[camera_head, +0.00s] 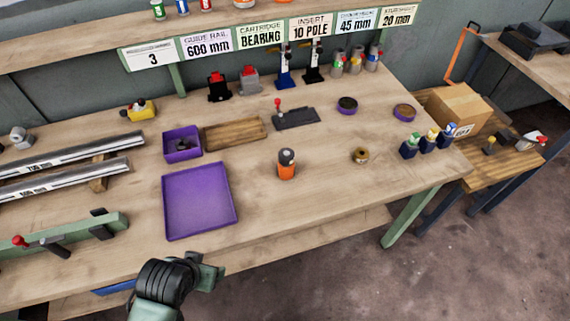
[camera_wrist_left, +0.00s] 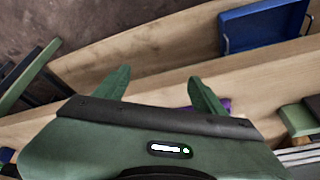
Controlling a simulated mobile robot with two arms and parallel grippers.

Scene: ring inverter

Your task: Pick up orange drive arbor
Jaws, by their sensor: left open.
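The orange drive arbor (camera_head: 287,172), an orange cylinder with a dark and grey top, stands upright on the workbench (camera_head: 330,205), right of the purple tray. My left gripper (camera_head: 212,274) is over the bench's front edge in the head view, in front of the purple tray and apart from the arbor. In the left wrist view my left gripper (camera_wrist_left: 162,84) has its two green fingers spread with nothing between them. The arbor cannot be made out in that view. My right gripper is not in view.
A flat purple tray (camera_head: 172,232) lies left of the arbor, with a small purple bin (camera_head: 183,157) behind it. A small brass-coloured ring (camera_head: 360,156) lies to the right. Metal rails (camera_head: 70,155) lie at the left.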

